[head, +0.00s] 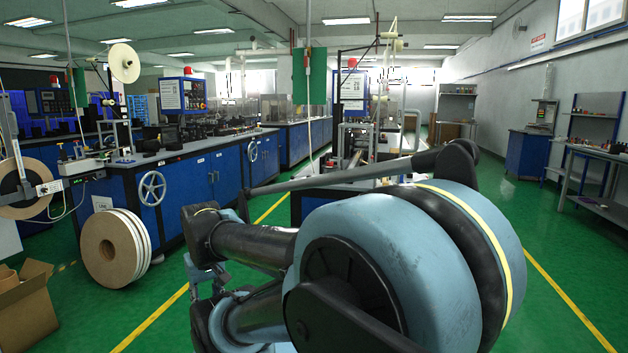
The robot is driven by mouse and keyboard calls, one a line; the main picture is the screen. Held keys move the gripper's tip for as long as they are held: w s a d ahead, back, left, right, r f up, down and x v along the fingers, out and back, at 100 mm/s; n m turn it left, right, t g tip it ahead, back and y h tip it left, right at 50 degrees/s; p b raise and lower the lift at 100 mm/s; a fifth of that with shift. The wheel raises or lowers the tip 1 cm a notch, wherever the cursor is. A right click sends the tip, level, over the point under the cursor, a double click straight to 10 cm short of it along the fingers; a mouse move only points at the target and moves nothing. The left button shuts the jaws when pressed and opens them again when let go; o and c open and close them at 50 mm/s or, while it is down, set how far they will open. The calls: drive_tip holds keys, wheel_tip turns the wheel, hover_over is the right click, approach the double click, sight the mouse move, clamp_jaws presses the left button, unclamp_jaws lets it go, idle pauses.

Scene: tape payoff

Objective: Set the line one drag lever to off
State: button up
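A small white box (48,187) with a dark mark sits at the reel's right side. I cannot make out which part is the drag lever or how it is set. A small sign (103,203) on the blue cabinet beside it reads something like "LINE", too small to read fully. My folded arm fills the lower middle and right, well apart from the payoff. My gripper's fingers cannot be made out.
Large tan reels (112,248) lean by the blue cabinet (198,180), which carries a handwheel (151,188). An open cardboard box (27,306) stands at lower left. A workbench (602,205) is at right. Green floor (535,230) with yellow lines is clear at right.

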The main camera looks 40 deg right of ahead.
drive_tip(key=shift+w+a, duration=0.15)
drive_tip(key=shift+w, duration=0.05)
drive_tip(key=w+d+r+n+h, duration=0.4)
drive_tip(key=w+d+r, duration=0.6)
drive_tip(key=w+d, duration=0.15)
drive_tip(key=w+d+r+n+h, duration=0.2)
drive_tip(key=w+d+n+h, duration=0.1)
drive_tip(key=w+d, duration=0.65)
drive_tip(key=w+d+r+n+g+h, duration=0.1)
drive_tip(key=w+d+r+n+h, duration=0.25)
drive_tip(key=w+d, duration=0.65)
drive_tip(key=w+d+r+n+h, duration=0.2)
drive_tip(key=w+d+h, duration=0.25)
drive_tip(key=w, duration=0.95)
drive_tip(key=w+d+f+n+h, duration=0.35)
drive_tip(key=w+d+f, duration=0.25)
drive_tip(key=w+d, duration=0.4)
drive_tip(key=shift+n+g+y, duration=0.25)
drive_tip(key=shift+n+g, duration=0.15)
drive_tip(key=d, duration=1.7)
drive_tip(key=shift+s+r, duration=0.1)
drive_tip(key=shift+r, duration=0.15)
